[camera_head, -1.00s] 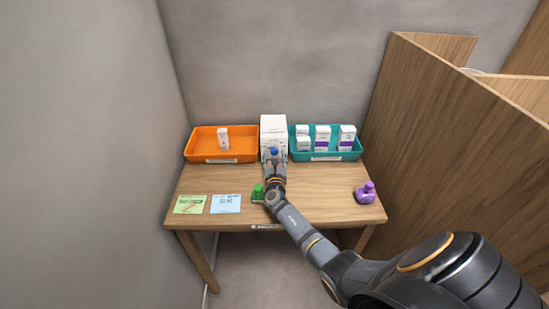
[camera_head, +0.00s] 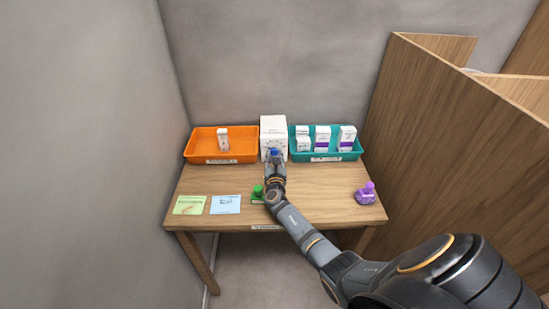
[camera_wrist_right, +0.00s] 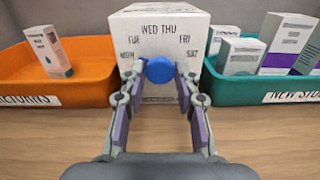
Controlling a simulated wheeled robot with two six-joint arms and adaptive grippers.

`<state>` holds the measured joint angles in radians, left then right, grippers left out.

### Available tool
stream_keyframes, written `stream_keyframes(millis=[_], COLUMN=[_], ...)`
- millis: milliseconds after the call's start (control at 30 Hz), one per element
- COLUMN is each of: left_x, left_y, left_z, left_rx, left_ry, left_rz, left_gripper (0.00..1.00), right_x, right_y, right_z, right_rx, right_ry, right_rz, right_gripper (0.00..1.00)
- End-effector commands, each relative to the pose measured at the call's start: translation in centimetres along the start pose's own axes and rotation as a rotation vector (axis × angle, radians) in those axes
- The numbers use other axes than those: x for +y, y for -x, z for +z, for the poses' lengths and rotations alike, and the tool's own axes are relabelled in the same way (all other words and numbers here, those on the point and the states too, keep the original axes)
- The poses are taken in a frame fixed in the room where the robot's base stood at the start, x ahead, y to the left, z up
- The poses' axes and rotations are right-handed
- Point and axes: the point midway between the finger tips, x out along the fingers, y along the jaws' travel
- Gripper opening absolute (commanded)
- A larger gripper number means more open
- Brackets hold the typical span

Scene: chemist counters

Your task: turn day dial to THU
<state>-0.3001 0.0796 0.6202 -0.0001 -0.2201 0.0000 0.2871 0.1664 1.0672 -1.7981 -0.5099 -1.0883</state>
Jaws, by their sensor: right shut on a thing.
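The day dial is a blue round knob (camera_wrist_right: 159,69) on the front of a white box (camera_wrist_right: 140,22) at the back of the table. The box (camera_head: 273,122) also shows in the head view. Black labels around the knob include TUE, WED, THU and FRI; others are partly covered by my fingers. My right gripper (camera_wrist_right: 160,80) is shut on the knob, one finger at each side. It also shows in the head view (camera_head: 274,157), reaching straight to the box front. I cannot tell which day the knob points at. My left gripper is not in view.
An orange tray (camera_head: 192,151) stands left of the box and a teal tray (camera_head: 350,155) with several cartons stands right. A green bottle (camera_head: 257,191) is beside my right arm, a purple bottle (camera_head: 367,193) at right. Two cards lie front left. A wooden partition (camera_head: 450,140) rises at right.

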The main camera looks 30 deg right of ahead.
Motion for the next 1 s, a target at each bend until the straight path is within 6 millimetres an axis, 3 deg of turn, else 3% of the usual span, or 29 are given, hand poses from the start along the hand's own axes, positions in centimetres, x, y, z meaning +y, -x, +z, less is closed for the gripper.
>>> stream_keyframes(millis=[267, 1000], left_x=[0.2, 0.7], left_y=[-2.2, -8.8], left_z=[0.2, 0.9], left_rx=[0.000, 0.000], left_ry=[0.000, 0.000], left_rz=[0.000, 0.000], left_gripper=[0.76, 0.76], right_x=[0.0, 0.0], right_y=[0.0, 0.0], right_z=[-0.5, -0.6], right_rx=[-0.001, 0.000], right_ry=[-0.174, -0.877], right_rz=[0.001, 0.001], right_gripper=[0.00, 0.00])
